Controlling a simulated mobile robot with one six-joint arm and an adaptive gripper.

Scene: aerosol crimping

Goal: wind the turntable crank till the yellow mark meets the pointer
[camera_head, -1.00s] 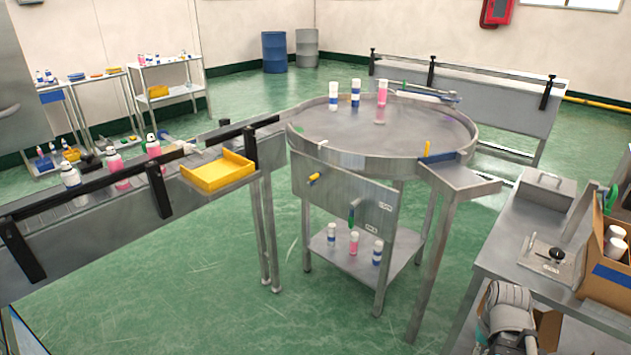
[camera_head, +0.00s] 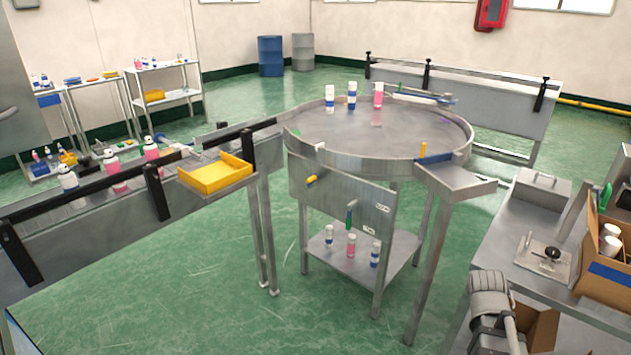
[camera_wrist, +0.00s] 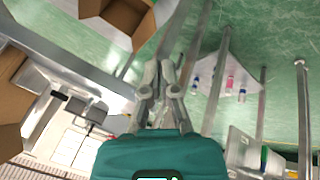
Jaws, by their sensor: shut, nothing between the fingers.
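The round steel turntable (camera_head: 400,145) stands mid-view with three bottles near its far left edge. Its front panel (camera_head: 372,206) carries a yellow-ended handle (camera_head: 311,180) and a hanging green-gripped handle (camera_head: 350,214); I cannot tell for sure which is the crank. A small white piece (camera_head: 319,146), perhaps the pointer, sits at the front left rim. An upright yellow piece (camera_head: 423,149) stands at the right rim by a blue strip; whether it is the yellow mark is unclear. My gripper (camera_wrist: 160,88) is shut and empty, away from the panel. Its fingers do not show in the head view.
A conveyor with bottles and a yellow tray (camera_head: 215,177) are at the left. A steel bench (camera_head: 500,245) with a cardboard box (camera_head: 608,270) is at the right. Bottles stand on the shelf (camera_head: 340,262) under the turntable. Green floor in front is clear.

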